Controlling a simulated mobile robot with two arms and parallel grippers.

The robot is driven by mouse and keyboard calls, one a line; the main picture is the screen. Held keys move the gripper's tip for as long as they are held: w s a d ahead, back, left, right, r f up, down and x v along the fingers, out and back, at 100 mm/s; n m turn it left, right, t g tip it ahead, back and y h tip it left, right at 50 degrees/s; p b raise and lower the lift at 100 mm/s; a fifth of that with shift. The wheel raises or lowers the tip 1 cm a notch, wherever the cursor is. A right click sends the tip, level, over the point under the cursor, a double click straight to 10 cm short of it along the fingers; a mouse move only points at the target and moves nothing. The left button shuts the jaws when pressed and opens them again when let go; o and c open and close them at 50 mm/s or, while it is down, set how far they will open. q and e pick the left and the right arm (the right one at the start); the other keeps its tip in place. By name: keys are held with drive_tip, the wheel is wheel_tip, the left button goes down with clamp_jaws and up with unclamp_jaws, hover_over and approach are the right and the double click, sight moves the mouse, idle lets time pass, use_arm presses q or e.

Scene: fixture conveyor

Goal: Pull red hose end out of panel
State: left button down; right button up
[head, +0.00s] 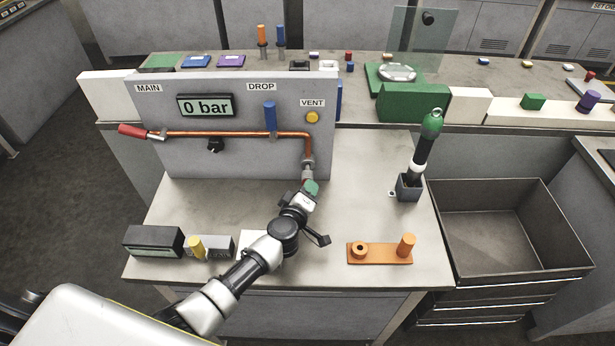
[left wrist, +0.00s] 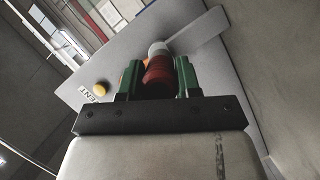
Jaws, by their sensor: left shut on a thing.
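The grey panel (head: 240,155) stands upright on the table, with a copper pipe (head: 240,134) across it and a display reading 0 bar. The pipe bends down at the right to a metal fitting (head: 308,163). My left gripper (head: 309,186) is at the lower end of this fitting. In the left wrist view its green fingers (left wrist: 157,78) are shut on the red hose end (left wrist: 158,70), one on each side. A pale fitting (left wrist: 158,48) shows directly beyond the red part, seemingly in line with it. In the head view the fingers mostly hide the hose end.
A red lever (head: 132,131), a blue lever (head: 270,116) and a yellow button (head: 312,117) are on the panel. An orange block (head: 380,258) and a green-topped bottle (head: 430,130) in a holder stand right. An empty grey bin (head: 560,262) is beside the table.

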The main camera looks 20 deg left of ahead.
use_arm(q)
drive_tip(key=shift+s+d+p, duration=0.2)
drive_tip(key=shift+s+p, duration=0.05)
drive_tip(key=shift+s, duration=0.5)
drive_tip(key=shift+s+d+p, duration=0.25)
drive_tip(key=shift+s, duration=0.45)
drive_tip(key=shift+s+d+p, duration=0.2)
drive_tip(key=shift+s+p, duration=0.05)
drive_tip(key=shift+s, duration=0.5)
